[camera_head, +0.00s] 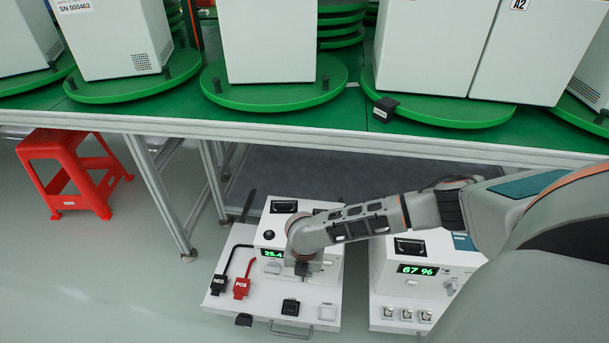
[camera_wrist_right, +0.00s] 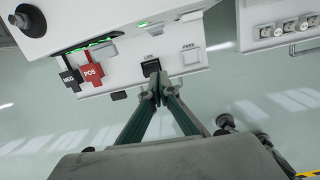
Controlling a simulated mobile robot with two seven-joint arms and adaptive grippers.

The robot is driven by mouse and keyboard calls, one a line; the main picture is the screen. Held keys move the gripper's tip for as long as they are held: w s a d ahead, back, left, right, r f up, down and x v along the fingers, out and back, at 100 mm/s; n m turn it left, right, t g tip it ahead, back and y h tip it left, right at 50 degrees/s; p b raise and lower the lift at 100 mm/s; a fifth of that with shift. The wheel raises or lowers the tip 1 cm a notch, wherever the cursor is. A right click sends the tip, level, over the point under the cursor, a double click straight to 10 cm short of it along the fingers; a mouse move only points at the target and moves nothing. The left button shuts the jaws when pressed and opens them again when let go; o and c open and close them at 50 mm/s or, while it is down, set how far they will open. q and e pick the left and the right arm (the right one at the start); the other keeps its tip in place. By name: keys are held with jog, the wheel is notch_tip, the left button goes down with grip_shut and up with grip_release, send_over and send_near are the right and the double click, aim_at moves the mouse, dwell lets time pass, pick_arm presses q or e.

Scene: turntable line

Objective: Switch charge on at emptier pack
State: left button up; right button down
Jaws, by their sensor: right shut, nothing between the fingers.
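The left white pack (camera_head: 218,297) stands on the floor below the green table. Its lit display (camera_head: 272,253) starts with 25.4; my arm covers part of that pack's front. The right white pack (camera_head: 452,258) has a lit display (camera_head: 417,269) reading about 67 %. My right gripper (camera_head: 302,270) is shut and empty, in front of the left pack's face. In the wrist view its fingertips (camera_wrist_right: 160,96) are close to the black LINK part (camera_wrist_right: 151,67); contact cannot be told. A pale PARK part (camera_wrist_right: 191,53) lies beside it. My left gripper is not in view.
Black NEG (camera_head: 218,284) and red POS (camera_head: 242,287) connectors with cables sit on the left pack's ledge. The table (camera_head: 130,112) carries white cabinets on green turntables. A red stool (camera_head: 72,158) stands at left. Floor at lower left is clear.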

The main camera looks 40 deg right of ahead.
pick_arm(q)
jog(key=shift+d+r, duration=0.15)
pick_arm(e)
jog(key=shift+s+d+r+n, duration=0.1)
jog(key=shift+s+d+n, duration=0.15)
jog(key=shift+n, duration=0.15)
